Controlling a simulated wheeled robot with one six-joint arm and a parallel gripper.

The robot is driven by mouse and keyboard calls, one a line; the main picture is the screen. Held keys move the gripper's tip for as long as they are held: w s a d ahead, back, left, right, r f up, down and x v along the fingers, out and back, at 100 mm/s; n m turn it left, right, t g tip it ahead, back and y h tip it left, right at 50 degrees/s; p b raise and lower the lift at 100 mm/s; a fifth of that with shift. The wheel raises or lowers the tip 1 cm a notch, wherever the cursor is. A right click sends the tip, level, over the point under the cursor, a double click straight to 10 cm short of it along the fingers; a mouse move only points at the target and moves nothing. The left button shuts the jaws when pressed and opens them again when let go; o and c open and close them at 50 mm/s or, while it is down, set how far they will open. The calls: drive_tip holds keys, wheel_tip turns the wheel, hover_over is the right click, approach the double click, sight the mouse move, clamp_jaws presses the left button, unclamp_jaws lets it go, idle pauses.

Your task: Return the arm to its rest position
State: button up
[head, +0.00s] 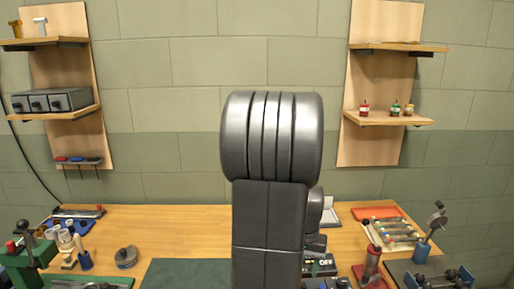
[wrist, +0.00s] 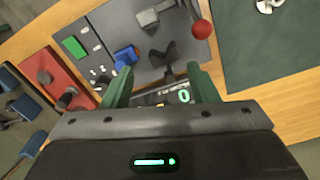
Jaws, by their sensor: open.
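My gripper (wrist: 160,78) shows in the wrist view with its two green fingers spread apart and nothing between the tips. It points down over the workbench, above a grey plate (wrist: 110,28) with fittings on it. A small display reading "0" (wrist: 183,96) shows between the fingers, partly hidden by the gripper body. In the head view my own dark arm (head: 270,230) stands upright in the middle and covers part of the bench; the gripper is not seen there.
The wooden workbench (head: 195,218) carries a dark green mat (head: 185,273), a red stand (head: 371,268), a blue stand (head: 423,248) and a green device (head: 22,262). A red ball (wrist: 201,29) sits near the gripper's right finger. Wall shelves (head: 390,119) hold small bottles.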

wheel_tip(320, 180, down, 7)
idle(0.3)
idle(0.4)
